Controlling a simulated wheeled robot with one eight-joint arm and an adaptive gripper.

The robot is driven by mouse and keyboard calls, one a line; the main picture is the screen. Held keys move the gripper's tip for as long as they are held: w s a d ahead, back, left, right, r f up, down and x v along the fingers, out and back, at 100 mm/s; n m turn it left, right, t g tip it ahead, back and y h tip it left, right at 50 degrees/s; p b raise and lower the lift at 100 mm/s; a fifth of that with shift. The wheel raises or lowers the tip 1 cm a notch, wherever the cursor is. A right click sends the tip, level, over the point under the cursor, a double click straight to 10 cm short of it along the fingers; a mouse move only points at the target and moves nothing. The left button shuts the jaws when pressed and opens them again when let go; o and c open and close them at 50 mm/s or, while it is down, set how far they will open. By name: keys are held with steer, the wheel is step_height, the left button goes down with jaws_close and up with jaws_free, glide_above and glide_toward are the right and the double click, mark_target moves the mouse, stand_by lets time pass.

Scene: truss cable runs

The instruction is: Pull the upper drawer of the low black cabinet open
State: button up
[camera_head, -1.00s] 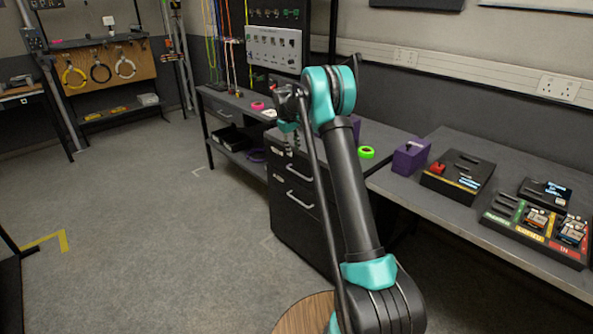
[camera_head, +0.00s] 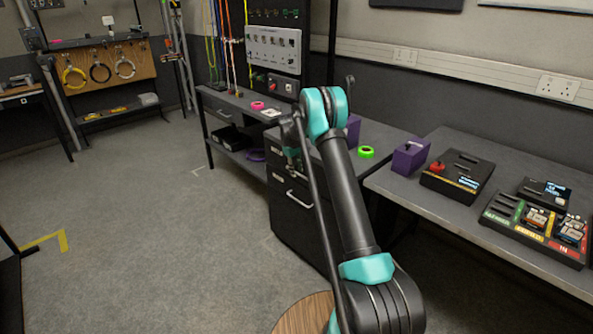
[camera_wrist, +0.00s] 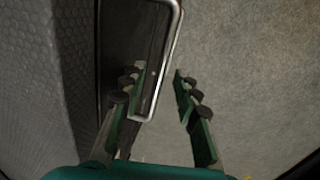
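The low black cabinet (camera_head: 293,228) stands under the worktop in the middle of the head view. My gripper (camera_head: 292,164) hangs in front of its upper drawer and hides that drawer's handle there. In the wrist view my gripper (camera_wrist: 159,75) is open, its two fingers apart. The metal bar handle (camera_wrist: 174,50) runs down the picture, its near end between the fingers and closer to the left one. I cannot tell whether a finger touches it. The dark drawer front (camera_wrist: 126,40) lies left of the handle. The drawer looks shut.
A lower drawer handle (camera_head: 299,199) shows below my gripper. A green tape roll (camera_head: 366,152) and a purple box (camera_head: 410,156) are on the worktops. A desk (camera_head: 480,235) with devices extends right. The floor (camera_head: 170,250) left of the cabinet is clear.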

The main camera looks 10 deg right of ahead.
jaws_close()
steer(key=shift+a, duration=0.1)
stand_by(0.3)
steer(key=s+a, duration=0.8)
steer(key=a, duration=0.3)
steer(key=s+a, duration=0.9)
steer(key=a, duration=0.3)
steer(key=shift+a, duration=0.2)
jaws_free()
steer(key=shift+r, duration=0.1)
